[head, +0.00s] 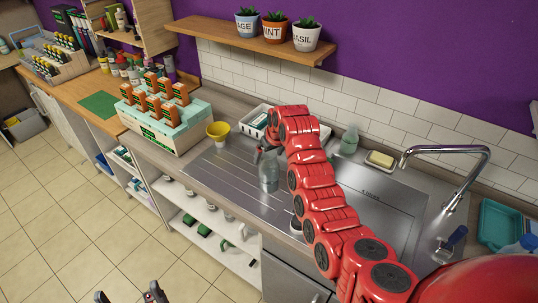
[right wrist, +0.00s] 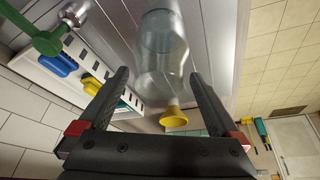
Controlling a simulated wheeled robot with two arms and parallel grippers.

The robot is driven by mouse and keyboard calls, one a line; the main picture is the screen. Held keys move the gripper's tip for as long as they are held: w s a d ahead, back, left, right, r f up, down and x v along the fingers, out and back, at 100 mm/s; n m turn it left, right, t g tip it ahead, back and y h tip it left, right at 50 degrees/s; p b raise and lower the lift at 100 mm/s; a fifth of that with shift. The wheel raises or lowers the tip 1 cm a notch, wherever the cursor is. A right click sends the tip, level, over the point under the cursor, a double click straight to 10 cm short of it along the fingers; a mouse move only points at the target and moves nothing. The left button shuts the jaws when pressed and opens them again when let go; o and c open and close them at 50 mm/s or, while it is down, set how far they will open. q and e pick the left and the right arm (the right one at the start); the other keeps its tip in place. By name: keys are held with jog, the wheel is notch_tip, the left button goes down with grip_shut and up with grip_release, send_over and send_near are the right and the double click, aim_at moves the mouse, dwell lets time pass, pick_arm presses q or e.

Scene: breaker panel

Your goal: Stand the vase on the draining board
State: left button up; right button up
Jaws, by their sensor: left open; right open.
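A clear glass vase (head: 269,178) stands, apparently upright, on the grooved metal draining board (head: 222,178) left of the sink. The right wrist view shows the vase (right wrist: 162,45) just beyond my fingertips, over the board's ridges (right wrist: 222,40). My right gripper (right wrist: 158,77) is open, with nothing between its fingers. In the head view the right gripper (head: 268,148) is at the vase's top, partly hidden by my red arm. My left gripper (head: 128,297) is open and empty at the bottom edge, over the floor, far from the vase.
A white rack (head: 257,118) stands behind the board. The sink (head: 375,205), tap (head: 450,151) and soap dish (head: 380,159) are to the right. The board's left part is clear.

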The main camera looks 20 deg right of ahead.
jog(key=shift+r, duration=0.25)
jog(key=b+v, duration=0.2)
jog(key=v, duration=0.2)
jog(key=shift+s+r+b, duration=0.1)
jog(key=shift+r+b, duration=0.2)
jog(key=shift+b, duration=0.1)
jog(key=p+v, duration=0.2)
jog(key=v, duration=0.5)
